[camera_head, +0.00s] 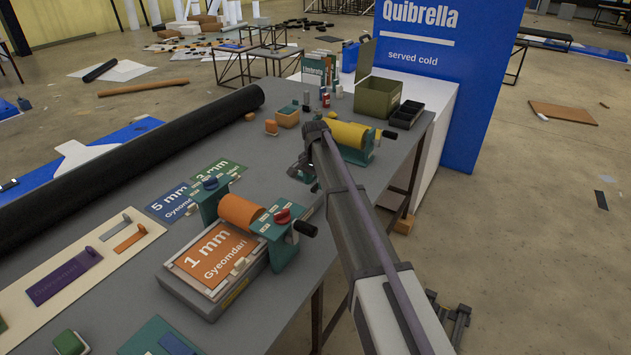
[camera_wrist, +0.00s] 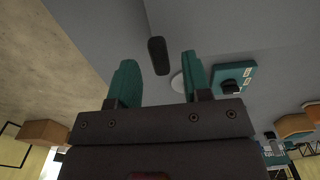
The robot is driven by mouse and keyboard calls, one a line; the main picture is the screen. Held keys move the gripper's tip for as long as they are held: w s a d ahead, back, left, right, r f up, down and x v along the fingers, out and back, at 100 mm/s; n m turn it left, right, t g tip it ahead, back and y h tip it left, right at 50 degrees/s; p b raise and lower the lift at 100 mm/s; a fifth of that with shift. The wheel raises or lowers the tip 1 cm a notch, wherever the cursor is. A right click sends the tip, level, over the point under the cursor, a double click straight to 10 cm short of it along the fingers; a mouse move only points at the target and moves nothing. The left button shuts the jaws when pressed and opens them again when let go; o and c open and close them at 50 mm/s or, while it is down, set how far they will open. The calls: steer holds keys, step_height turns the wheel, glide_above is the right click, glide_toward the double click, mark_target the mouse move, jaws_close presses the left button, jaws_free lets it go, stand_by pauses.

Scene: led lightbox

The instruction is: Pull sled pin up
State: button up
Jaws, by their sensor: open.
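I cannot pick out the sled pin with certainty. An orange roller (camera_head: 240,212) sits between teal end blocks over a plate marked "1 mm" (camera_head: 216,255). A red knob (camera_head: 282,215) tops its right block and a blue knob (camera_head: 210,183) its left one. My gripper (camera_head: 303,168) is above the table, beyond the orange roller and left of a yellow roller (camera_head: 347,134). The wrist view shows my gripper (camera_wrist: 160,72) with teal fingers apart. A dark rounded bar (camera_wrist: 158,55) shows between them, apparently apart from both. A teal block with a black knob (camera_wrist: 232,86) is right of them.
Plates marked "5 mm" (camera_head: 171,202) and "3 mm" (camera_head: 223,170) lie behind the orange roller. A long black roll (camera_head: 150,145) runs along the table's left side. An olive box (camera_head: 378,97) and black tray (camera_head: 406,114) stand at the far end.

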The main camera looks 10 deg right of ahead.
mark_target(316, 186)
step_height(316, 186, up, 10)
steer(key=p, duration=0.8)
steer(key=shift+p, duration=0.35)
steer(key=shift+f, duration=0.15)
steer(key=s+n, duration=0.8)
steer(key=s, duration=2.6)
step_height(316, 186, down, 7)
steer(key=s+b, duration=0.3)
steer(key=b, duration=0.4)
steer(key=shift+d, duration=0.2)
